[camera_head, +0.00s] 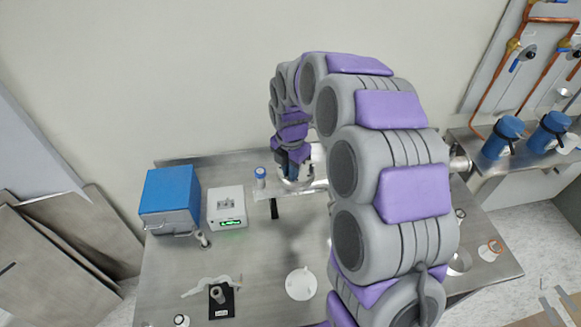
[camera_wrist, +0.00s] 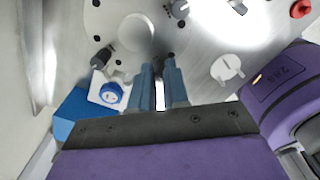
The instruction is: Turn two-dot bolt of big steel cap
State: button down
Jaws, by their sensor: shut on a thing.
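The big steel cap (camera_wrist: 75,70) fills much of the upper part of the wrist view as a grey metal disc. My gripper (camera_wrist: 159,62) has two blue fingers pointing at its face. The fingertips are closed around a small dark bolt, mostly hidden between them. I cannot clearly read which dot marks belong to it. Another dark bolt (camera_wrist: 103,58) stands left of the fingers, and one more (camera_wrist: 180,9) is at the top. In the head view, my gripper (camera_head: 294,172) is low over the back of the table, and my arm hides much of the cap area.
On the steel table (camera_head: 262,245) stand a blue box (camera_head: 169,201), a white device (camera_head: 227,207) with a green display, and a blue-capped bottle (camera_head: 260,176) close to my gripper. A white disc (camera_head: 300,284) lies in front. Blue containers (camera_head: 503,137) stand on the right bench.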

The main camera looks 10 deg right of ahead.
jog(key=m+p, duration=0.3)
jog(key=m, duration=0.1)
jog(key=shift+r, duration=0.15)
jog(key=m+p, duration=0.2)
jog(key=m, duration=0.2)
jog(key=shift+m+p, duration=0.3)
jog(key=shift+m, duration=0.1)
jog(key=m+p, duration=0.1)
jog(key=m, duration=0.3)
jog(key=shift+m+p, duration=0.3)
jog(key=shift+p, duration=0.05)
jog(key=m+p, duration=0.1)
jog(key=m, duration=0.3)
jog(key=shift+w, duration=0.1)
jog(key=m+p, duration=0.1)
jog(key=m, duration=0.3)
jog(key=m+p, duration=0.1)
jog(key=m, duration=0.3)
jog(key=shift+m, duration=0.3)
jog(key=m+p, duration=0.1)
jog(key=m, duration=0.3)
jog(key=shift+m, duration=0.3)
jog(key=shift+m+p, duration=0.55)
jog(key=shift+m, duration=1.15)
